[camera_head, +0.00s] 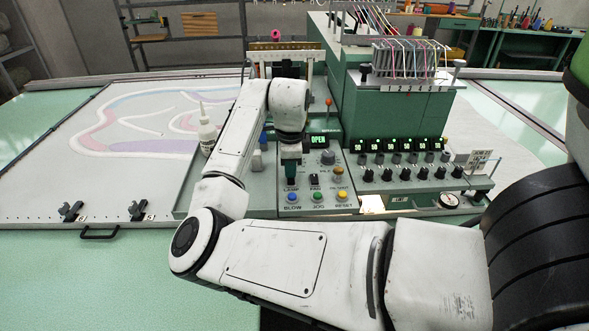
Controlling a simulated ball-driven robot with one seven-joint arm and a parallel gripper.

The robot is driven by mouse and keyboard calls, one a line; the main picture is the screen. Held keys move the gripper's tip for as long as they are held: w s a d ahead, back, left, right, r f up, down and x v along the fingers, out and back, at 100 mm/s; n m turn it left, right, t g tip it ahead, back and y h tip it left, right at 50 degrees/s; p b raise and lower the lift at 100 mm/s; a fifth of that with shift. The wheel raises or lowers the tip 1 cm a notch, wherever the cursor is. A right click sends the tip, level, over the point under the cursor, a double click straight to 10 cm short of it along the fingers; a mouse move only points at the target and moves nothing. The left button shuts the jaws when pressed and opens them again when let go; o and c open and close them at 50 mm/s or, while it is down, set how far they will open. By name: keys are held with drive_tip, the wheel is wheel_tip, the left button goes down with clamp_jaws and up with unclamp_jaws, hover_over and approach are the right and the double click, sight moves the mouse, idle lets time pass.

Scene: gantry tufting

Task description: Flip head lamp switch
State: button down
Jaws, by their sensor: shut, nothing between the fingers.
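The control panel (330,163) sits on the tufting head's front, right of centre. Its lamp switch, above the label LAMP (291,189), is mostly hidden behind my gripper (291,176). My gripper points down over that spot, with dark, narrow fingers that are shut and hold nothing. I cannot tell whether the fingertips touch the switch or which way it is set. A similar toggle labelled FAN (314,180) stands just to the right.
A lit display (319,140) reads OPEN. A white bottle (207,132) stands left of my arm. Several black knobs (401,175) line the panel to the right.

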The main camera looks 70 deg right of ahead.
sight(291, 180)
drive_tip(key=shift+s+r, duration=0.15)
drive_tip(key=shift+s, duration=0.05)
drive_tip(key=shift+w+f, duration=0.25)
drive_tip(key=shift+w, duration=0.05)
drive_tip(key=shift+s+a+r, duration=0.15)
drive_tip(key=shift+s, duration=0.05)
drive_tip(key=shift+s+a+r+p, duration=0.1)
drive_tip(key=shift+s+a+p, duration=0.1)
drive_tip(key=shift+a+p, duration=0.3)
drive_tip(key=shift+a, duration=0.1)
drive_tip(key=r+p, duration=0.2)
drive_tip(key=r, duration=0.1)
drive_tip(key=r+p, duration=0.1)
drive_tip(key=shift+d+r+p, duration=0.15)
drive_tip(key=shift+d+p, duration=0.1)
drive_tip(key=shift+p, duration=0.1)
drive_tip(key=shift+w+r+b, duration=0.15)
drive_tip(key=shift+r+b, duration=0.15)
drive_tip(key=shift+b, duration=0.15)
wheel_tip(291, 180, up, 9)
drive_tip(key=d+b, duration=0.1)
drive_tip(key=shift+w+b, duration=0.15)
drive_tip(key=shift+b, duration=0.25)
